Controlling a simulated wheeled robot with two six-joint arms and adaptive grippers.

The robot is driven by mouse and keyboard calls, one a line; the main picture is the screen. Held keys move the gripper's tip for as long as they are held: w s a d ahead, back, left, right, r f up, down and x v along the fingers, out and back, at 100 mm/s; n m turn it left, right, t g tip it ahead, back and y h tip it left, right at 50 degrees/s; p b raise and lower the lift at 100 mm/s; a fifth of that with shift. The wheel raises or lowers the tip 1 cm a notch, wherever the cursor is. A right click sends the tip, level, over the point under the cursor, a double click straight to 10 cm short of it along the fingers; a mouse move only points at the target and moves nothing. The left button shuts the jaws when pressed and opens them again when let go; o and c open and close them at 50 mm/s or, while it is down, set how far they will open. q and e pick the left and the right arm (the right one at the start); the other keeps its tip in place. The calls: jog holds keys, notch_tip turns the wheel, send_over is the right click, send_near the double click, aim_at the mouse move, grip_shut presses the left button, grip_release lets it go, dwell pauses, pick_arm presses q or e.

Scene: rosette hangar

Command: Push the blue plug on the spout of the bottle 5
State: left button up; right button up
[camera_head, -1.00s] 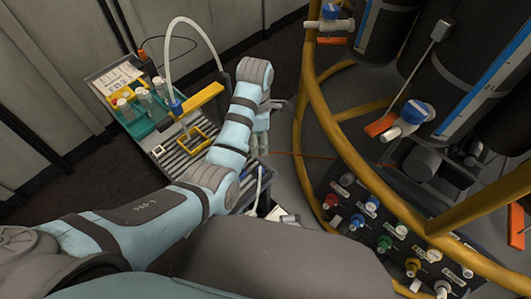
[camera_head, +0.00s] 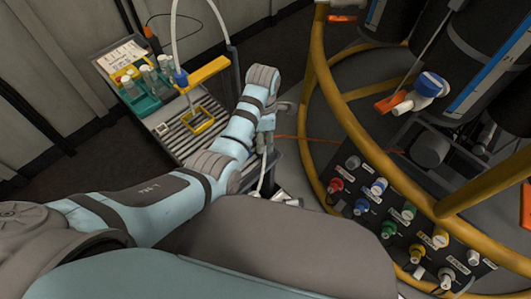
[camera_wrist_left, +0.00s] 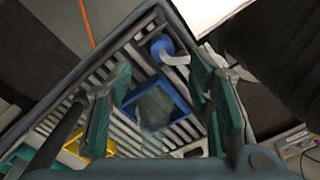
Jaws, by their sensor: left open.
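My left gripper (camera_head: 267,140) hangs from the end of my left arm, over the right side of a slatted rack (camera_head: 180,148), and is partly hidden by the arm. In the left wrist view the gripper (camera_wrist_left: 163,88) is open. A greyish translucent thing, perhaps a bottle (camera_wrist_left: 155,108), stands in a blue square frame (camera_wrist_left: 128,105) in the view between the fingers, with no visible contact. A round blue piece with a pale spout (camera_wrist_left: 162,45), perhaps the plug, lies beyond. No number 5 is readable. My right gripper is out of view.
A yellow rail (camera_head: 335,107) circles large black cylinders (camera_head: 470,65); one carries a blue-capped white spout (camera_head: 430,84). A panel of coloured plugs (camera_head: 375,232) stands at lower right. A teal tray of vials (camera_head: 147,103) sits at the rack's far left.

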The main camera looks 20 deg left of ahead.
aim_at(265, 149)
pick_arm(q)
jog(key=f, duration=0.1)
jog(key=f+b, duration=0.1)
jog(key=f, duration=0.1)
jog(key=f+b, duration=0.1)
jog(key=shift+s+d+f, duration=0.15)
jog(key=shift+d+f, duration=0.1)
jog(key=shift+f, duration=0.4)
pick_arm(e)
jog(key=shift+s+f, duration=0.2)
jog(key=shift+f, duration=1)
pick_arm(q)
jog(key=c, duration=1)
